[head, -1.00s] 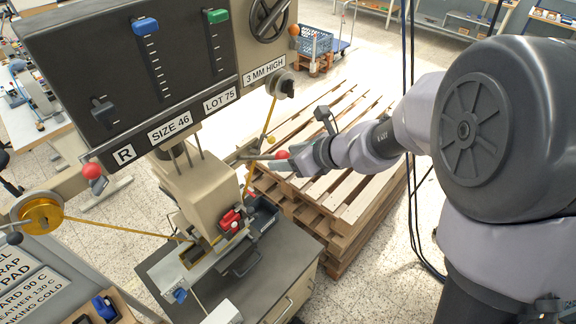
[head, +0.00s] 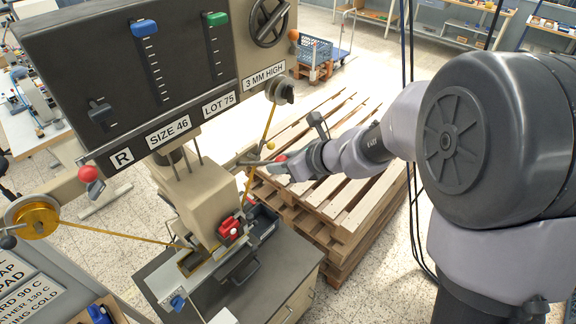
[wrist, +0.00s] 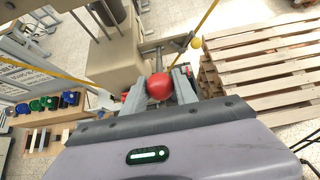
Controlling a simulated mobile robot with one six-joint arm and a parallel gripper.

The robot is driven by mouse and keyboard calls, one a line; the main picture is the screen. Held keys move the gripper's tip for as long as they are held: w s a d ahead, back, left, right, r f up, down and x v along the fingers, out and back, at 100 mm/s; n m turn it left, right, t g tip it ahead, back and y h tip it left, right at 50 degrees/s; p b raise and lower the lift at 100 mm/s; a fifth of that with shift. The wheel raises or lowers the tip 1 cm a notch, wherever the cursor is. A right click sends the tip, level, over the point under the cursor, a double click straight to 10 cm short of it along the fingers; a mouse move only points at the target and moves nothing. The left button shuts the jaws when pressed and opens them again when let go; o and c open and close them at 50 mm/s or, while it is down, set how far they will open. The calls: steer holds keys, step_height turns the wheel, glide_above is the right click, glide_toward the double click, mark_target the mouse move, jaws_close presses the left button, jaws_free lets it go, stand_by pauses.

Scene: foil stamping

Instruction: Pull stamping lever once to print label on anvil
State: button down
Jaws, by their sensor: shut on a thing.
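The stamping lever ends in a red ball knob (wrist: 160,86), which sits between my fingers in the wrist view. My gripper (head: 277,166) is shut on this knob, to the right of the beige press head (head: 205,200). The lever's grey bar (wrist: 166,45) runs from the press toward a small yellow ball, and its knob is partly covered by my fingers in the head view. The anvil area (head: 196,264) is under the press head, at the end of the gold foil strip (head: 120,233). The label on the anvil cannot be made out clearly.
A control panel (head: 110,85) with sliders and labels overhangs the press. A gold foil reel (head: 35,222) is at left. A red clamp-like part (head: 229,227) is beside the press head. A wooden pallet stack (head: 345,190) stands behind my gripper, and black cables hang at right.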

steer(key=f+b, duration=0.1)
steer(key=s+d+f+b, duration=0.1)
steer(key=f+b, duration=0.1)
steer(key=shift+d, duration=0.2)
steer(key=f+b, duration=0.2)
steer(key=s+d+f+b, duration=0.1)
stand_by(0.4)
